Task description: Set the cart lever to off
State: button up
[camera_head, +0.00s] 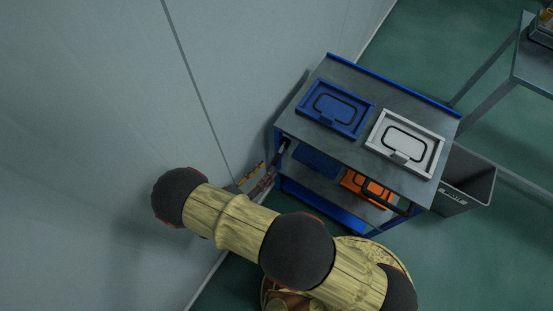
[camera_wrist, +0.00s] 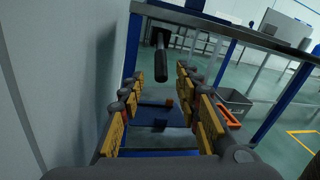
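The cart (camera_head: 373,98) has a grey top, blue edges and a lower shelf, and stands beside the wall. A black lever (camera_wrist: 161,62) sticks out below the cart's top edge in the wrist view, its blunt end toward me. In the head view the lever's area at the cart's left side is small and dark. My gripper (camera_wrist: 160,78) is open, with its yellow-padded fingers apart on either side. It also shows in the head view (camera_head: 259,176), near the cart's left end. The lever appears just ahead of and slightly above the gap between the fingertips; I cannot tell any contact.
The wall (camera_head: 110,100) runs close along the left. A blue case (camera_head: 336,108) and a white case (camera_head: 405,142) lie on the cart top. An orange case (camera_head: 367,188) is on the lower shelf. A grey bin (camera_head: 466,182) and a table (camera_head: 535,62) stand to the right.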

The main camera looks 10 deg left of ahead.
aim_at(276, 160)
jog(key=b+x, duration=0.1)
jog(key=x, duration=0.5)
jog(key=shift+w+d, duration=0.2)
jog(key=shift+w, duration=0.05)
jog(key=shift+c, duration=0.8)
grip_shut()
